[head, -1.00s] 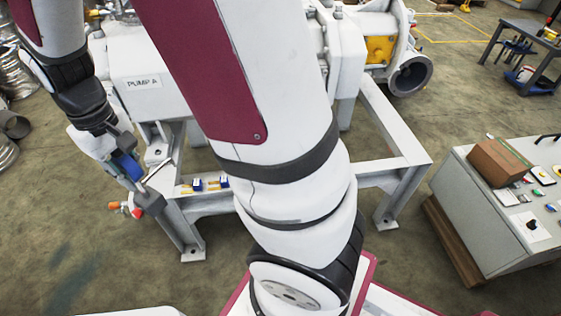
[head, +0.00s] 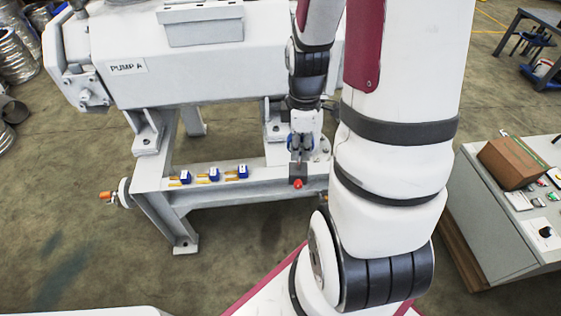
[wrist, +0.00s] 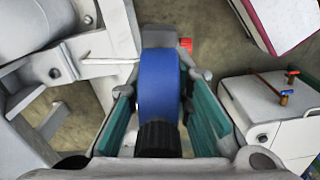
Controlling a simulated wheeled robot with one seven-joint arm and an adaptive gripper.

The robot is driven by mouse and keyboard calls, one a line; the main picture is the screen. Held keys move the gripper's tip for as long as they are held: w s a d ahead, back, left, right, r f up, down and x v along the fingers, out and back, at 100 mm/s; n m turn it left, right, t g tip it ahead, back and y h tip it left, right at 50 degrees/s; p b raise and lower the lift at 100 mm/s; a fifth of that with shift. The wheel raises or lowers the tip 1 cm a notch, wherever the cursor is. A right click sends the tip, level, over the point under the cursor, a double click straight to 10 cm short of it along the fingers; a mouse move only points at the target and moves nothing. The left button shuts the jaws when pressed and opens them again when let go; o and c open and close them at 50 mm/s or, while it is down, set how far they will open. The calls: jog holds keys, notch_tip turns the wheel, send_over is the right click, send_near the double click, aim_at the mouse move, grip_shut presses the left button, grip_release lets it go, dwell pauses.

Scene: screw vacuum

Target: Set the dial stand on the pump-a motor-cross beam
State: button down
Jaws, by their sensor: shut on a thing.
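My gripper (head: 300,150) is shut on the dial stand, which shows in the wrist view as a blue round body (wrist: 159,85) with a black knob toward the camera and a red knob beyond. In the head view the stand's dark block (head: 298,172) and red knob are below the fingers. They overlap the right part of the near white beam (head: 265,190) of the pump A frame; I cannot tell whether they touch it. No label marks which beam is the motor-cross beam. My arm hides the beam's right end.
Several small blue-and-yellow pieces (head: 213,175) lie along the beam to the left. An orange-handled valve (head: 107,198) sticks out at its left end. The pump A body (head: 190,70) stands behind. A control console (head: 510,210) with a brown box (head: 508,163) is at right.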

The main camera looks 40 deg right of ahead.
jog(key=w+d+f+n+b, duration=0.1)
jog(key=w+d+f+b, duration=0.1)
jog(key=w, duration=0.4)
jog(key=w+d+f+n+b, duration=0.1)
jog(key=w+d+f+b, duration=0.1)
jog(key=w+f+b, duration=0.2)
jog(key=shift+w+d+f, duration=0.3)
jog(key=shift+w+f, duration=0.1)
jog(key=shift+w, duration=1)
jog(key=shift+f, duration=0.15)
jog(key=c, duration=1.5)
grip_release()
jog(key=shift+o, duration=0.2)
